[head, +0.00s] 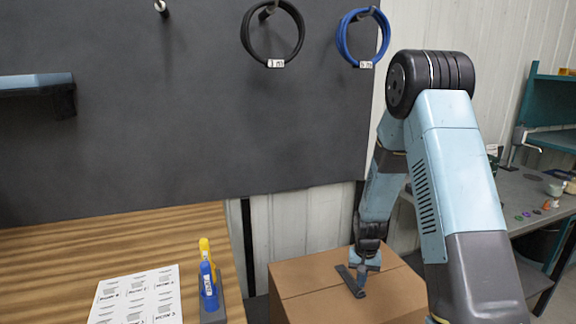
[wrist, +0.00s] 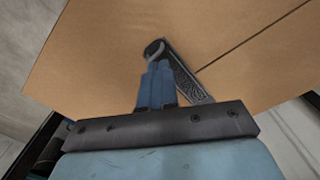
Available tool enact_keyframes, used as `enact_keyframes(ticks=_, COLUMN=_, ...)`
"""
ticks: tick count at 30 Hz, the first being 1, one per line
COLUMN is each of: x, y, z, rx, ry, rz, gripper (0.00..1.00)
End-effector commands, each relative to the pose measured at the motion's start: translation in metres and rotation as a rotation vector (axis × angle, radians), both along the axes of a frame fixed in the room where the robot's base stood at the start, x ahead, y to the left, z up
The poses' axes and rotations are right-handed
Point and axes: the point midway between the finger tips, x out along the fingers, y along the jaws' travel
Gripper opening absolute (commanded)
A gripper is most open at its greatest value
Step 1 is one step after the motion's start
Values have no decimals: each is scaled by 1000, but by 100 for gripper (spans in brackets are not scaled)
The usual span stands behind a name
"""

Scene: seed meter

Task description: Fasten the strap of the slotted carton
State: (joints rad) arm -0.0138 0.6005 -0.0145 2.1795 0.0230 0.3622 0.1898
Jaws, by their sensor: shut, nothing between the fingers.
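The brown carton (head: 320,297) stands at the bottom of the head view, with a thin dark seam across its top. The carton's top also fills much of the wrist view (wrist: 110,50). A short dark strap (head: 350,282) lies on that top; in the wrist view the strap (wrist: 190,82) runs slantwise, with a rounded end and a pale curved edge by my fingertips. My gripper (head: 364,268) points down at the strap. In the wrist view my gripper's blue fingers (wrist: 158,66) are together, with nothing between them, close by the strap's rounded end. I cannot tell whether they touch it.
A wooden table (head: 60,250) at left holds a printed sheet (head: 135,298) and blue and yellow markers (head: 207,283). Black (head: 247,40) and blue (head: 344,40) cable loops hang on the dark board behind. A grey workbench (head: 520,195) stands at right.

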Motion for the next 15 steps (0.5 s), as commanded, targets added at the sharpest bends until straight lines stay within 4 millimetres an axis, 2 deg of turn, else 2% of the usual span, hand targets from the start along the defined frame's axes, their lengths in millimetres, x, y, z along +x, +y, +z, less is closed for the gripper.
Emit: enact_keyframes(ticks=15, x=0, y=0, z=34, rx=0, ry=-2, rz=0, gripper=0)
